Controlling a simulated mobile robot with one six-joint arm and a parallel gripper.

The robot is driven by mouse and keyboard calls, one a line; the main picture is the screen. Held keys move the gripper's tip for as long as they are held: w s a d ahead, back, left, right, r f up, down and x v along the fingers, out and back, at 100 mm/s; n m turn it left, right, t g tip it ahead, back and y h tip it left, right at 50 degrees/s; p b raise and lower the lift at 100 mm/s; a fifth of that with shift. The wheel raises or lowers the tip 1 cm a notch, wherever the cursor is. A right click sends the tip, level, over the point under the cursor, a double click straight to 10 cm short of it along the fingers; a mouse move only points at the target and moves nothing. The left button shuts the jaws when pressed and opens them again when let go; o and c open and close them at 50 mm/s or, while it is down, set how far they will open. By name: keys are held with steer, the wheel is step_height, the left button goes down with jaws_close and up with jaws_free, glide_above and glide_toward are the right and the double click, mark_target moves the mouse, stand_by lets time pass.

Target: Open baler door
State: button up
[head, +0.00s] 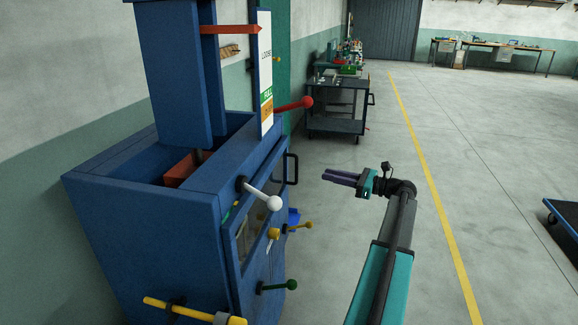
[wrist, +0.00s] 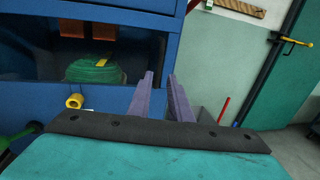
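The blue baler (head: 150,235) stands at the left in the head view. Its door (head: 262,225) has a dark window and a black bar handle (head: 291,168) near the upper far edge. Levers with white (head: 274,203), yellow and green (head: 291,285) ends stick out on the front. My gripper (head: 326,177) is in front of the door, apart from it, with nothing between its fingers. In the wrist view a gap shows between the purple fingers (wrist: 160,80). Behind them is the window with a green coil (wrist: 95,69) inside, and a yellow knob (wrist: 74,101).
A red-ended lever (head: 306,102) juts from the baler's far side. A dark cart (head: 338,112) stands beyond it by the wall. A blue platform (head: 567,215) is at the right edge. A green door (wrist: 268,80) shows in the wrist view.

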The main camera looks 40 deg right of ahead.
steer(key=shift+w, duration=0.15)
glide_above(296, 180)
steer(key=shift+w+d+p, duration=0.25)
steer(key=shift+p, duration=0.1)
stand_by(0.7)
jaws_close()
